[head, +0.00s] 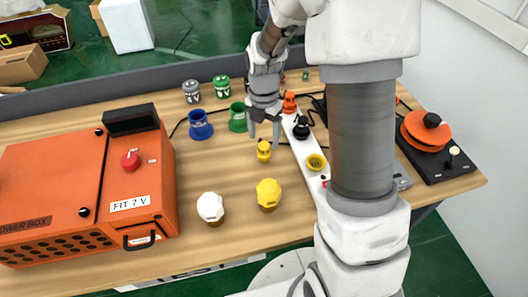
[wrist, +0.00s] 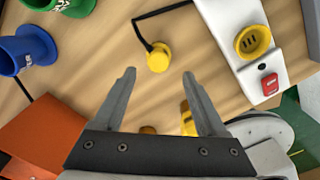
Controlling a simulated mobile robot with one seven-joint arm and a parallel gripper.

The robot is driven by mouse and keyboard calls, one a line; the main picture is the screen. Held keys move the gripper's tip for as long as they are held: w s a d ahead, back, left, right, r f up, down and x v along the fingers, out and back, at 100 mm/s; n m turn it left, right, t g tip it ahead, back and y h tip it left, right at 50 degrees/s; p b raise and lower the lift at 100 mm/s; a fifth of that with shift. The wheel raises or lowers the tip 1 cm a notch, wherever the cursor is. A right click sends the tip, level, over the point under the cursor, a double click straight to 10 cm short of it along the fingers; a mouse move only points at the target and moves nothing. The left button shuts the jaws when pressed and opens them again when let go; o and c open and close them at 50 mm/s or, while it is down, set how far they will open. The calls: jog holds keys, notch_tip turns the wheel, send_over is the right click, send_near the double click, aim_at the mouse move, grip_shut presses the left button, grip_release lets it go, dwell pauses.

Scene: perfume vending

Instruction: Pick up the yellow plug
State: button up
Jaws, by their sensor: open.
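The yellow plug (head: 263,152) lies on the wooden table, just below my gripper in the head view. In the wrist view the yellow plug (wrist: 158,60) has a black cord running up and right from it. My gripper (head: 264,134) is open and empty, pointing down. In the wrist view my gripper's fingertips (wrist: 159,74) are on either side of the line to the plug, which appears just beyond them. The fingers do not seem to touch it.
A white strip with a yellow socket (head: 316,162) runs to the right. Yellow-capped (head: 268,193) and white-capped (head: 210,207) pieces stand in front. An orange power box (head: 85,190) fills the left. Blue (head: 200,125) and green (head: 238,117) cups stand behind. Table around the plug is clear.

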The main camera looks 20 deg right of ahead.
aim_at(264, 145)
jog(key=f, duration=0.5)
jog(key=shift+w+d, duration=0.15)
jog(key=shift+w, duration=0.2)
grip_shut()
